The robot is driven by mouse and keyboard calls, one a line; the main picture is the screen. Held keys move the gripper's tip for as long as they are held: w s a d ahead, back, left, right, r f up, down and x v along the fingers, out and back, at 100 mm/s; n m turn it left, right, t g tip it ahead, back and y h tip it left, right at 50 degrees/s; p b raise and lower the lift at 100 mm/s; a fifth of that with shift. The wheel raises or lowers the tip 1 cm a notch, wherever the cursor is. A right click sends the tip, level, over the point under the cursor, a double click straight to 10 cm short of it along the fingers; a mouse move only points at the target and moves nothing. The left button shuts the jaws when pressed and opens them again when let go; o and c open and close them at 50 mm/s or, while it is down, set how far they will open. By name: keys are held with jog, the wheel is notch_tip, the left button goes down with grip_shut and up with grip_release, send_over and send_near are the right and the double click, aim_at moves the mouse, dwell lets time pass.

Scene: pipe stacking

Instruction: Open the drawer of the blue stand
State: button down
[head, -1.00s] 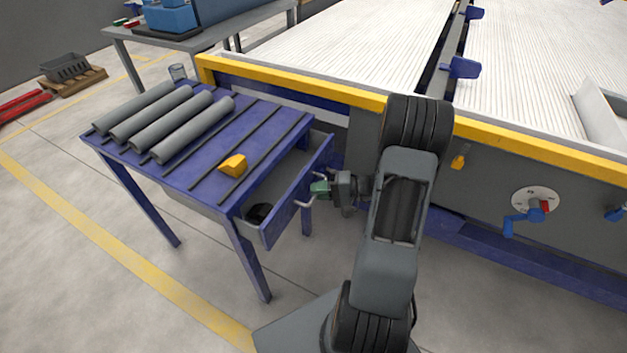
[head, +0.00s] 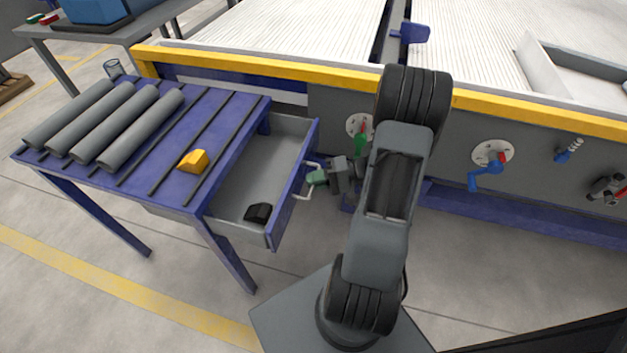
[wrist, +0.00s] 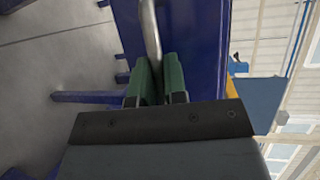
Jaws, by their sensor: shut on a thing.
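The blue stand (head: 222,112) is at the left in the head view. Its drawer (head: 262,165) is pulled well out to the right, with its grey inside showing. A small black object (head: 258,213) lies in the drawer's front corner. The drawer has a metal handle (head: 301,193) on its blue front. My gripper (head: 316,177) is at the handle. In the wrist view, its green fingers (wrist: 158,80) are shut on the handle bar (wrist: 150,35), in front of the blue drawer face (wrist: 195,50).
Several grey pipes (head: 140,130) and a yellow block (head: 194,160) lie on the stand. The large machine with a yellow rail (head: 300,73) and a blue crank (head: 487,172) is close behind my arm. The floor in front is clear.

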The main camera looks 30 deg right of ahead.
jog(key=c, duration=1.2)
grip_release()
jog(key=p+v, duration=0.2)
jog(key=v, duration=1.2)
jog(key=shift+w, duration=0.1)
